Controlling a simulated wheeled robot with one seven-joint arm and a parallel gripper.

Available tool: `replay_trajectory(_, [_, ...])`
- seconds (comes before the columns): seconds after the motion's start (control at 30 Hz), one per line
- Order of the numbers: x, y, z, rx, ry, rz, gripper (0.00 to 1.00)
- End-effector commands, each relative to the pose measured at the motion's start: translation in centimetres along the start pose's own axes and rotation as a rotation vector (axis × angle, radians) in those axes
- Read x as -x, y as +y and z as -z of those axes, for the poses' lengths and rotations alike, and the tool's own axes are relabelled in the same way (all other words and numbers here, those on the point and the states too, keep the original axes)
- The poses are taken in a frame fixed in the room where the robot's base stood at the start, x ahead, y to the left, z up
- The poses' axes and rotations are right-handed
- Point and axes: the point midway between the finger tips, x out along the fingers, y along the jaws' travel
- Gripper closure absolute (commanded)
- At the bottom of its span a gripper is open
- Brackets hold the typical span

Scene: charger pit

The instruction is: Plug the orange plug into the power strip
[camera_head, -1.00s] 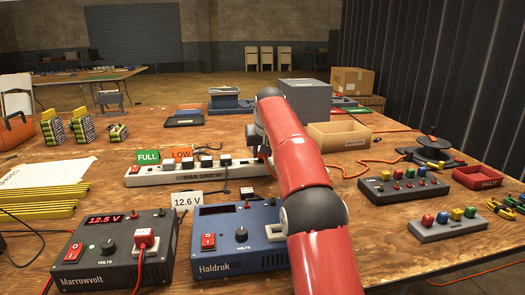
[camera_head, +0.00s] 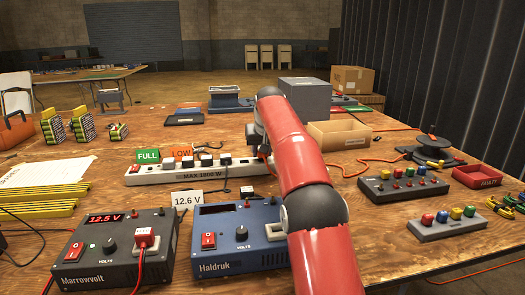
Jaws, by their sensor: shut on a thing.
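The white power strip (camera_head: 150,178) lies across the middle of the table, marked MAX 1800 W, with several black plugs or adapters along its top. My gripper (camera_head: 264,152) is at the strip's right end, mostly hidden behind my red arm. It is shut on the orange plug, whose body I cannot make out. An orange cord (camera_head: 345,170) runs to the right from behind my arm. Whether the plug is in a socket or above it is hidden.
Green FULL (camera_head: 148,155) and orange LOW (camera_head: 181,150) tags stand at the strip. The Marrowvolt (camera_head: 90,265) and Haldruk (camera_head: 240,262) supplies stand in front. A wooden tray (camera_head: 338,134) and grey box (camera_head: 305,98) stand behind. Button boxes (camera_head: 405,187) are at right.

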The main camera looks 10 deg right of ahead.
Motion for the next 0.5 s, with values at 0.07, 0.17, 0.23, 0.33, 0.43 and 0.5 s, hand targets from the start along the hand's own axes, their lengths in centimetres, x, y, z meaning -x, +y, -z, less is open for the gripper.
replay_trajectory(0.07, [-0.03,0.00,-0.02,0.000,0.001,0.000,0.96])
replay_trajectory(0.17, [-0.18,0.00,-0.10,0.000,0.001,0.000,0.96])
replay_trajectory(0.23, [-0.31,0.00,-0.18,0.000,0.001,0.000,0.96])
replay_trajectory(0.33, [-0.50,0.00,-0.29,0.000,0.000,0.000,0.96])
replay_trajectory(0.43, [-0.65,0.00,-0.39,0.000,0.000,0.000,0.96])
replay_trajectory(0.5, [-0.70,0.00,-0.42,0.000,0.000,0.000,0.96])
